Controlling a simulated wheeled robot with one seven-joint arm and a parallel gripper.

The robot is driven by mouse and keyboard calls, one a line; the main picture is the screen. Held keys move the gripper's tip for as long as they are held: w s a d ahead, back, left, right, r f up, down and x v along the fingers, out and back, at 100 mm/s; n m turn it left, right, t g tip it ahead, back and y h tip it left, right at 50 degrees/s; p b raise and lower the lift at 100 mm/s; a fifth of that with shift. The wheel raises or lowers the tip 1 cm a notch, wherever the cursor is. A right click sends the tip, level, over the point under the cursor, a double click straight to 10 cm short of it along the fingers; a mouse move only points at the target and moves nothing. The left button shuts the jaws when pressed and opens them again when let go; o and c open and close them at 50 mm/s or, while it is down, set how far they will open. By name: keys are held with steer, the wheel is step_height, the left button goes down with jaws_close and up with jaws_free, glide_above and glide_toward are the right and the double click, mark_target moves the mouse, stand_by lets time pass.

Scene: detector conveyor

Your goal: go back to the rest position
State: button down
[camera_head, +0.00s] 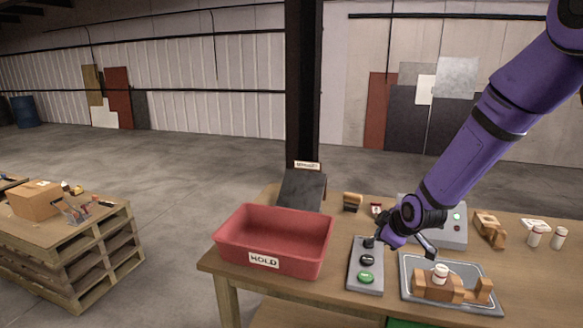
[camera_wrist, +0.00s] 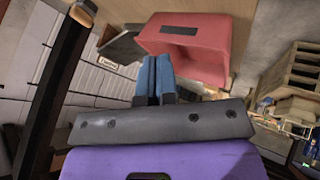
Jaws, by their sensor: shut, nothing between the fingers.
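My gripper (camera_head: 372,241) is at the end of my purple arm, over the upper end of a grey button panel (camera_head: 359,280) on the wooden table. In the wrist view the two blue fingers of my gripper (camera_wrist: 155,62) lie side by side, shut with nothing between them. The panel has a green button (camera_head: 365,277) at its near end and a dark button (camera_head: 367,260) above it. The gripper hides the panel's far end, and I cannot tell whether the fingertips touch it.
A red bin (camera_head: 309,267) labelled HOLD stands left of the panel, close to my gripper. A grey tray (camera_head: 406,284) with brown blocks and a white bottle (camera_head: 440,272) lies right. A grey box (camera_head: 459,240) stands behind. A dark ramp (camera_head: 301,190) is at the back.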

steer(key=s+d+r+m+g+h, duration=0.1)
steer(key=s+d+r+m, duration=0.15)
steer(key=s+r, duration=0.6)
steer(key=s+d+r+m+h, duration=0.15)
steer(key=s+r+m, duration=0.25)
steer(key=s+r, duration=0.45)
steer(key=s+r+m, duration=0.2)
steer(key=s+r, duration=0.1)
steer(key=s, duration=0.5)
steer(key=s+d+r+m+g, duration=0.1)
steer(key=s+r+m, duration=0.2)
steer(key=s, duration=0.6)
steer(key=shift+s+r+m, duration=0.2)
steer(key=shift+r+m, duration=0.15)
steer(key=shift+r, duration=0.45)
